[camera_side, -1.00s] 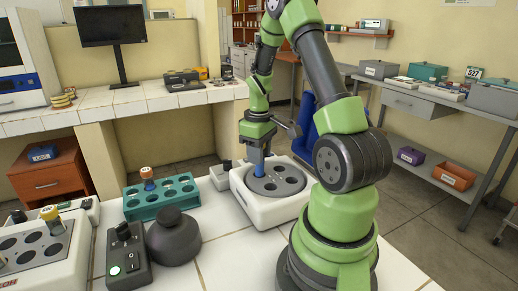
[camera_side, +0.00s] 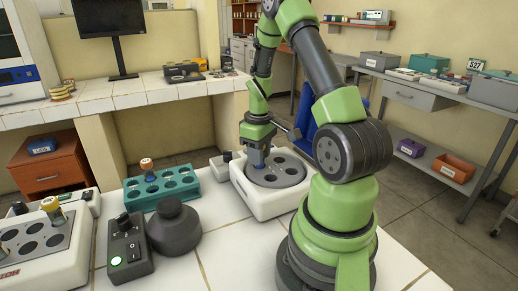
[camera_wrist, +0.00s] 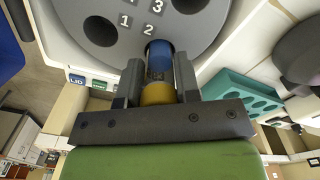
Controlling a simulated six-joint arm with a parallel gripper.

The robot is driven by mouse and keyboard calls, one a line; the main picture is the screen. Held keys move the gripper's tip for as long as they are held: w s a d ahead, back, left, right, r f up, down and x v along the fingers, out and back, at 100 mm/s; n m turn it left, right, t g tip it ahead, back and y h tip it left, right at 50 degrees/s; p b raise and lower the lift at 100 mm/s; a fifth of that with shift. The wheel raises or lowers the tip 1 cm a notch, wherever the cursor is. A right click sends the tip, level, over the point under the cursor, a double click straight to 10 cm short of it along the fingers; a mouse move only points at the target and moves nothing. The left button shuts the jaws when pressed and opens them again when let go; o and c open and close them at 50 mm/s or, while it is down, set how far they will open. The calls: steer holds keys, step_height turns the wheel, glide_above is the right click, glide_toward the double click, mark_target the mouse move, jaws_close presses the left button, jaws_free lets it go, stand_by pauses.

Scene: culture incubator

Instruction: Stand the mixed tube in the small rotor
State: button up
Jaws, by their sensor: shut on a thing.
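My gripper (camera_wrist: 158,85) is shut on a tube (camera_wrist: 158,70) with a yellow end next to the jaws and a blue end pointing at the rotor. The small rotor (camera_wrist: 210,40) is a grey disc with numbered holes in a white machine. The tube's blue end is at the disc beside number 2, seemingly in a hole there; how deep is hard to tell. In the side view, my gripper (camera_side: 258,158) is low over the left part of the rotor (camera_side: 285,170), and only a little blue shows under it.
A teal rack (camera_side: 142,195) holding an orange-capped tube (camera_side: 147,165) stands left of the machine. A dark rounded device (camera_side: 174,230) and a switch box (camera_side: 127,250) are in front. A white block (camera_side: 40,270) with a yellow-capped tube (camera_side: 52,210) is at far left.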

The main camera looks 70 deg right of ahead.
steer(key=shift+f, duration=0.55)
steer(key=o, duration=1.3)
steer(key=shift+r, duration=0.1)
steer(key=shift+r, duration=3.7)
